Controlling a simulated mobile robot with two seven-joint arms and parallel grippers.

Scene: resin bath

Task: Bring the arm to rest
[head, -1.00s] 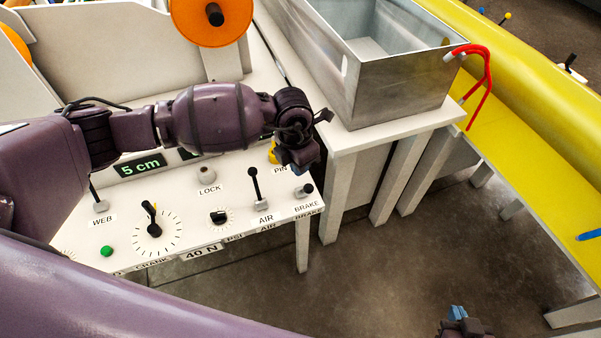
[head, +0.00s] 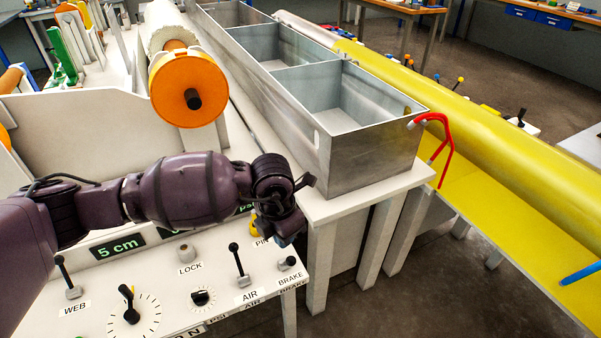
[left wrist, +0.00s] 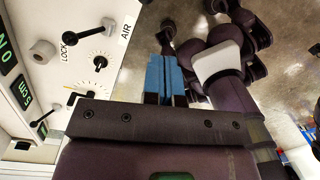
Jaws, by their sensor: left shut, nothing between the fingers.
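My left arm reaches in from the left in the head view, over the white control panel (head: 95,275). Its left gripper (head: 288,238) points downward above the panel's right end, close to the PIN and BRAKE controls. In the left wrist view its blue fingers (left wrist: 166,77) are together with nothing between them. The gripper looks apart from the controls, though its tips are partly hidden in the head view. My right gripper does not show in the head view.
An orange spool (head: 180,92) stands behind. A metal bath (head: 375,165) and a red hose (head: 447,150) are to the right.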

